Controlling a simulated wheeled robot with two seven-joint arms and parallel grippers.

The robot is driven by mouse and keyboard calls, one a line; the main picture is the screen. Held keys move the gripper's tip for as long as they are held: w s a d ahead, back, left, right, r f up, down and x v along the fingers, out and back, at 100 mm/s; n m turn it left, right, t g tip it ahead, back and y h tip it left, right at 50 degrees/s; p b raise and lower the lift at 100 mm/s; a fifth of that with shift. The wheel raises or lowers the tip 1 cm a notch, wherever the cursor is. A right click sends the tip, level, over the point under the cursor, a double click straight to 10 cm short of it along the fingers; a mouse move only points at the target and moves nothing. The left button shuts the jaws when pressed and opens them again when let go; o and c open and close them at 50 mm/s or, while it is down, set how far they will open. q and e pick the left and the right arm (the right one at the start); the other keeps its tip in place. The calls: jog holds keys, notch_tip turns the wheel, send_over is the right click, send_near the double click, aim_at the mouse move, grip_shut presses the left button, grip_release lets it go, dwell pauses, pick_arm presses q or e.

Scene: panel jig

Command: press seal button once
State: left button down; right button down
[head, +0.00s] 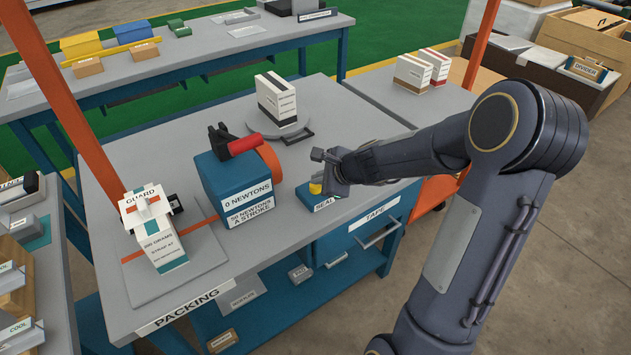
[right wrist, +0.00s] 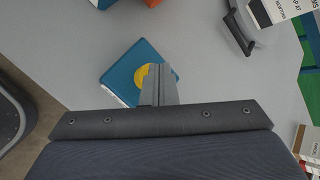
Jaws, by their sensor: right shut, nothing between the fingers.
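The seal button is a yellow round cap (head: 316,187) on a blue base (head: 308,200) with a SEAL label, near the right front of the packing bench. My right gripper (head: 333,186) is over the base, right beside the yellow cap, with its fingers pointing down. In the right wrist view the shut fingers (right wrist: 159,78) cover the right part of the yellow cap (right wrist: 140,75) on the blue base (right wrist: 122,65). Nothing is between the fingers. I cannot tell whether the fingertips touch the cap. My left gripper is not in view.
A blue strap machine (head: 232,185) with a red handle stands left of the button. Behind it a white carton (head: 277,98) rests on a round grey plate. The TAPE drawer (head: 374,225) is below the bench's right edge.

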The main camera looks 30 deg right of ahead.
aim_at(319, 187)
jog(key=shift+r+p, duration=0.85)
jog(key=shift+r, duration=0.2)
notch_tip(319, 187, up, 5)
jog(key=p, duration=0.4)
jog(key=shift+p, duration=0.35)
